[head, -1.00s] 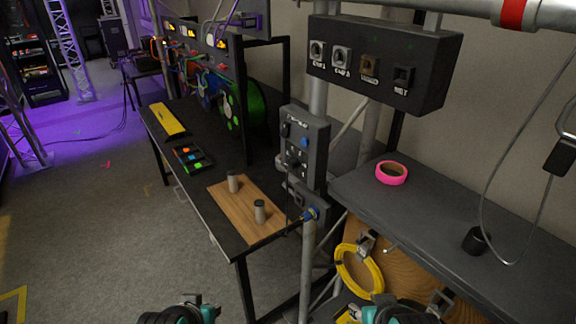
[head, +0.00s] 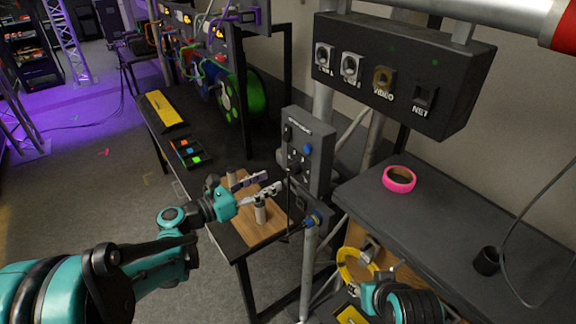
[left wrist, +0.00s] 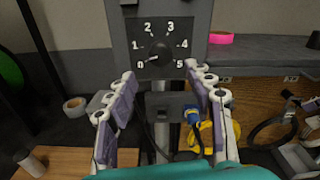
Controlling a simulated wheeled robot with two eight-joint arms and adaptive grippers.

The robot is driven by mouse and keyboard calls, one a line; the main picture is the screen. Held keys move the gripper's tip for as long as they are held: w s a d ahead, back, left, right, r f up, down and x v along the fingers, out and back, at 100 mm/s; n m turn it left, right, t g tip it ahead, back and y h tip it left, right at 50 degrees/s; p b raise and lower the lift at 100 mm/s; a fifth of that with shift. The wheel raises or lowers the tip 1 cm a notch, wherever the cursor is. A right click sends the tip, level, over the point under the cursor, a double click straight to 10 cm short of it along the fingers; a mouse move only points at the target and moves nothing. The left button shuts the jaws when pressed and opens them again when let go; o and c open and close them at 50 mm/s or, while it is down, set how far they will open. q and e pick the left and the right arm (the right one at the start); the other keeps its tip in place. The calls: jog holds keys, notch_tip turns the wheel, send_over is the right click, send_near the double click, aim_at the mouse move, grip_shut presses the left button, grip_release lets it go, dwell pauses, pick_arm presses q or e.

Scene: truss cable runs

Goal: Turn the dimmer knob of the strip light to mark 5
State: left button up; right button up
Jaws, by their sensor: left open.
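The dimmer box (head: 307,148) is a grey box on an upright pole. In the left wrist view its black dial knob (left wrist: 160,52) sits inside a scale from 0 to 5, and its pointer seems to aim lower left at 0. My left gripper (head: 264,184) is open and empty, in front of and left of the box in the head view. In the left wrist view its fingers (left wrist: 160,76) are spread, with their tips below and to either side of the knob, apart from it. My right arm's teal end (head: 371,297) shows low in the head view; no fingers can be made out.
A small lower box (head: 303,203) with a blue plug (head: 313,220) hangs under the dimmer box. A wooden board (head: 262,229) with grey cylinders lies below my left gripper. A socket box (head: 400,75) is above right. A pink tape roll (head: 399,179) lies on the right shelf.

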aim_at(290, 171)
pick_arm(q)
jog(key=b+x, duration=0.1)
jog(key=x, duration=0.6)
jog(key=shift+w+d+r, duration=0.15)
jog(key=shift+w+d, duration=0.1)
jog(key=shift+d, duration=0.05)
jog(key=shift+c, duration=0.3)
jog(key=c, duration=1.1)
